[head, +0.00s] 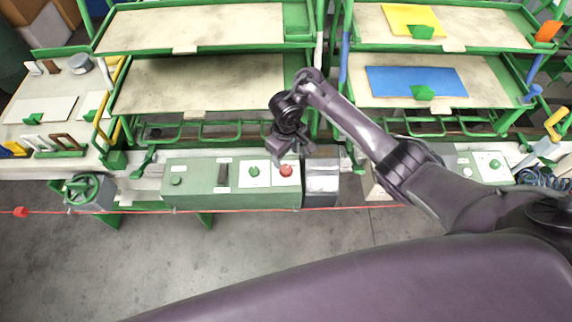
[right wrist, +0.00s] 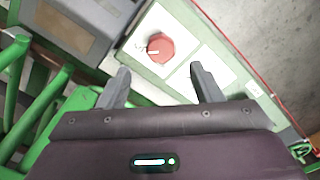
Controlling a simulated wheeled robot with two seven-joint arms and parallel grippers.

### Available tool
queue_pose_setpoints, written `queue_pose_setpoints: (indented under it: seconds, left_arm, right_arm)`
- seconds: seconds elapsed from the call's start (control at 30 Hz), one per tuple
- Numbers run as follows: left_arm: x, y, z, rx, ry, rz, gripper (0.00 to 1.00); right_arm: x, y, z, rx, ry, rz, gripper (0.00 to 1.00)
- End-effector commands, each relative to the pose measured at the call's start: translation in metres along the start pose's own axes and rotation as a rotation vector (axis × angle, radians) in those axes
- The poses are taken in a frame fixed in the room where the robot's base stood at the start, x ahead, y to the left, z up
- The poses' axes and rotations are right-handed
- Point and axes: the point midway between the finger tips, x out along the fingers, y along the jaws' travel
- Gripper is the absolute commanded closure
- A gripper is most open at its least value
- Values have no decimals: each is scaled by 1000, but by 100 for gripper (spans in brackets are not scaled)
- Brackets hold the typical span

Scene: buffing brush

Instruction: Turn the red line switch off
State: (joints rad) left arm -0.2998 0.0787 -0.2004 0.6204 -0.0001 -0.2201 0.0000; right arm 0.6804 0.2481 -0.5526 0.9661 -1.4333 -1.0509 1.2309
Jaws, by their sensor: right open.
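The red line switch (head: 286,170) is a round red knob on a white plate at the right end of the green control box (head: 200,185). In the right wrist view the red knob (right wrist: 160,47) shows a pale pointer mark on its left side, aimed toward small dark marks on the plate. My right gripper (head: 287,157) is just above and behind the knob in the head view. Its two fingers (right wrist: 158,73) are open and apart, with the knob beyond the gap between them. Nothing is between the fingers. I see no contact with the knob. My left gripper is not in view.
A green knob (head: 254,171) sits left of the red one, with a dark switch (head: 222,174) further left. A grey metal box (head: 322,182) stands right of the control box. Green racks with shelves (head: 200,85) rise behind. A red cord (head: 240,210) runs along the front.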

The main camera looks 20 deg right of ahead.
Motion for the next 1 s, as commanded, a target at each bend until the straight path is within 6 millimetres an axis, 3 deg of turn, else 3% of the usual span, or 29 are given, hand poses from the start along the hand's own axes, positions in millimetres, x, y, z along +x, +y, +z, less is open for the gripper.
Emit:
queue_pose_setpoints:
  seconds: [0.1, 0.4, 0.77, 1.0]
  left_arm:
    - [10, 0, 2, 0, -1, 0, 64]
    - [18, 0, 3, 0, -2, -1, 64]
    - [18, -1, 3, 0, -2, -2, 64]
    - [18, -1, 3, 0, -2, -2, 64]
  right_arm:
    - [23, 0, 1, 1, -3, 0, 41]
    - [63, -1, 0, 0, 0, 0, 41]
    - [70, -1, 0, -2, 2, 0, 41]
    - [70, -1, 0, -2, 2, 0, 68]
